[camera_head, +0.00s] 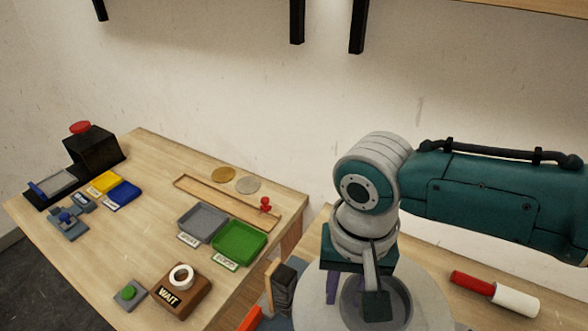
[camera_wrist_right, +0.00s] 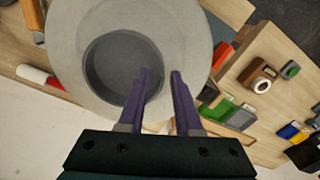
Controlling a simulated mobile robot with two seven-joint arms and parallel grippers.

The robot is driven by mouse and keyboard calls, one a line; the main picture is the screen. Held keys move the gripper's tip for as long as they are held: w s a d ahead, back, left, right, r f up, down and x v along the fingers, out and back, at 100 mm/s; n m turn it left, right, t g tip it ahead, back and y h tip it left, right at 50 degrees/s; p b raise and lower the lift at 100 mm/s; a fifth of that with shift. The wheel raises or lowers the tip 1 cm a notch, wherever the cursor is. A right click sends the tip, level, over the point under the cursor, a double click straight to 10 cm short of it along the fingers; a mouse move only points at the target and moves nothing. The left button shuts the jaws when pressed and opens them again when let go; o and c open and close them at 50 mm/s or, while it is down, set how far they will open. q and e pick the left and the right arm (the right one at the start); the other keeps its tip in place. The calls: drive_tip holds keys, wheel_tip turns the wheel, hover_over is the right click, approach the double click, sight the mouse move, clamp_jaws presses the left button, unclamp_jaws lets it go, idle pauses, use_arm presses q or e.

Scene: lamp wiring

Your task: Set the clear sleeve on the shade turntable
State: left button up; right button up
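A large grey round disc with a dark round recess, which looks like the shade turntable (camera_head: 425,305), is at the bottom of the head view, partly behind my right arm. In the right wrist view the disc (camera_wrist_right: 190,40) fills the upper middle. My right gripper (camera_wrist_right: 160,75) is over the disc, its two purple fingers apart with nothing visible between them. One finger overlaps the recess's edge in that view; I cannot tell the height. I cannot make out the clear sleeve in either view. My left gripper is not in view.
A red and white cylinder (camera_head: 495,294) lies right of the disc. On the left table are a grey tray (camera_head: 203,223), a green tray (camera_head: 240,240), a WAIT block (camera_head: 183,297) and a black box with red button (camera_head: 93,148). Dark blocks (camera_head: 284,285) stand close left of the disc.

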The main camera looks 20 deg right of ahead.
wheel_tip(320, 180, up, 10)
drive_tip(key=p, duration=0.1)
idle(0.6)
idle(0.4)
